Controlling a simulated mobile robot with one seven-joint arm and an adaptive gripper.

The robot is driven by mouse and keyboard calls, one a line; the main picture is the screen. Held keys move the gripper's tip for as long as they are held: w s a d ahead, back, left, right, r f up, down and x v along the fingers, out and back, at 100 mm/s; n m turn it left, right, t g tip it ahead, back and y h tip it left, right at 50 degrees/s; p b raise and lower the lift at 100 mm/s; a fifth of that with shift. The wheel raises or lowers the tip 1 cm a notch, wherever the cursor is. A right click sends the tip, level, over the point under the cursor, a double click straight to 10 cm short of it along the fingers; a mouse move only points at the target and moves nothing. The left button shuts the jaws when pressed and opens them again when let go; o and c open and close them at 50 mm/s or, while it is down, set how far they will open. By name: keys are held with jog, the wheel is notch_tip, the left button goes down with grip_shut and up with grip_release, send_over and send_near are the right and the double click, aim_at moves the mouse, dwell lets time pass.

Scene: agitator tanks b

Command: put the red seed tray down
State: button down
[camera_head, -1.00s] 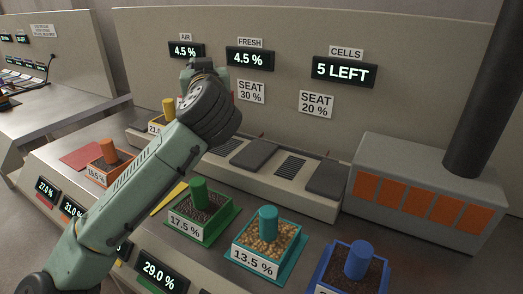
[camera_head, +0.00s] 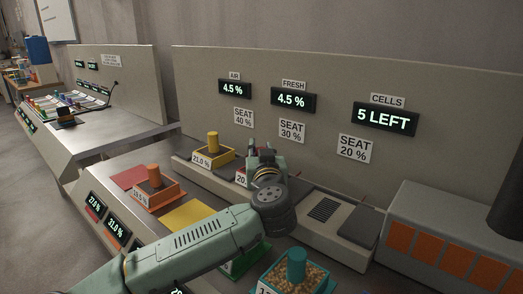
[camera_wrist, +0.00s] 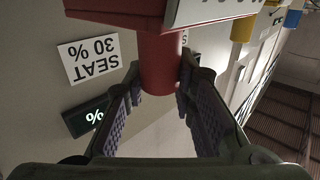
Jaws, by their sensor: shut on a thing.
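The red seed tray (camera_head: 241,181) shows only in part in the head view, low over the long ledge near the SEAT 40 % and SEAT 30 % signs; its label begins with "20". My gripper (camera_head: 264,157) and wrist hide much of it. In the wrist view, the red tray (camera_wrist: 125,14) is at the top, and its red post (camera_wrist: 160,68) stands between the fingers of my gripper (camera_wrist: 160,88), which is shut on it. I cannot tell whether the tray touches the ledge.
A yellow tray (camera_head: 212,155) sits on the ledge left of the red one. An orange tray (camera_head: 155,191), a red mat (camera_head: 128,177) and a yellow mat (camera_head: 188,215) lie in front. A teal tray (camera_head: 297,268) is nearer me. A dark pad (camera_head: 357,226) lies further right.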

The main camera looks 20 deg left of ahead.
jog(key=shift+f+b, duration=0.3)
jog(key=c, duration=1.3)
grip_release()
jog(key=shift+c, duration=0.2)
jog(key=shift+r, duration=0.1)
jog(key=shift+r, duration=0.1)
jog(key=shift+s+d+p, duration=0.1)
jog(key=shift+p, duration=0.2)
jog(key=b+v, duration=0.4)
jog(key=v, duration=0.7)
jog(key=shift+s, duration=0.35)
